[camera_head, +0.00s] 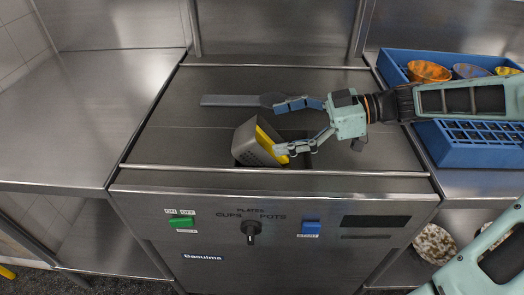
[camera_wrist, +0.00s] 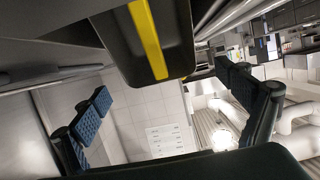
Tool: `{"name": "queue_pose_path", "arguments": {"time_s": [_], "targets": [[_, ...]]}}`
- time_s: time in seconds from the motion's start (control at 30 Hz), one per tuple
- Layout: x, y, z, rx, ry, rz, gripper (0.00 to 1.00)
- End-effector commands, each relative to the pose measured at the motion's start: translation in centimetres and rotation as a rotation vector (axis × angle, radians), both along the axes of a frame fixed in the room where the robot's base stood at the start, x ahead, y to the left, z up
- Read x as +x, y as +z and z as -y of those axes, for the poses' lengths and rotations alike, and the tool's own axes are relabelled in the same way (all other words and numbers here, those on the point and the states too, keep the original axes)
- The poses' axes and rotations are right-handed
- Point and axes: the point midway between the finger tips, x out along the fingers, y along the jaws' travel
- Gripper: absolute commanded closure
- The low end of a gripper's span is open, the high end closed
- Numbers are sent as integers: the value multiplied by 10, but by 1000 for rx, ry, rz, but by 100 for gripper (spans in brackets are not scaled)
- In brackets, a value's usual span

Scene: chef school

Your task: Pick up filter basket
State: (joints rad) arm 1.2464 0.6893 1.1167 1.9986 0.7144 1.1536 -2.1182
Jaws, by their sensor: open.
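The filter basket (camera_head: 247,146) is a grey box with a yellow strip. It sits tilted in a dark square opening in the steel machine top (camera_head: 160,140). In the wrist view the basket (camera_wrist: 175,25) shows at the top, dark with a yellow stripe. My gripper (camera_head: 281,127) is open and comes from the right. Its lower finger is by the basket's right side at the yellow strip; I cannot tell whether it touches. Its upper finger is behind the basket. In the wrist view the fingers (camera_wrist: 165,100) are wide apart with nothing between them.
A dark flat bar (camera_head: 230,100) lies behind the basket, by the upper finger. A control panel (camera_head: 270,225) is in front. The left counter (camera_head: 80,115) is clear.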

Motion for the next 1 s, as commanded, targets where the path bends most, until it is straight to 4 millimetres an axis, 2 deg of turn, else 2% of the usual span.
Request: {"name": "queue_pose_path", "arguments": {"time_s": [0.1, 0.23, 0.53, 1.0], "targets": [[0, -9, -20, -1, 5, -1, 7], [0, -13, -35, -1, 4, -1, 7], [1, -13, -39, -1, 1, 0, 7], [1, -13, -39, -1, 2, -1, 58]]}}
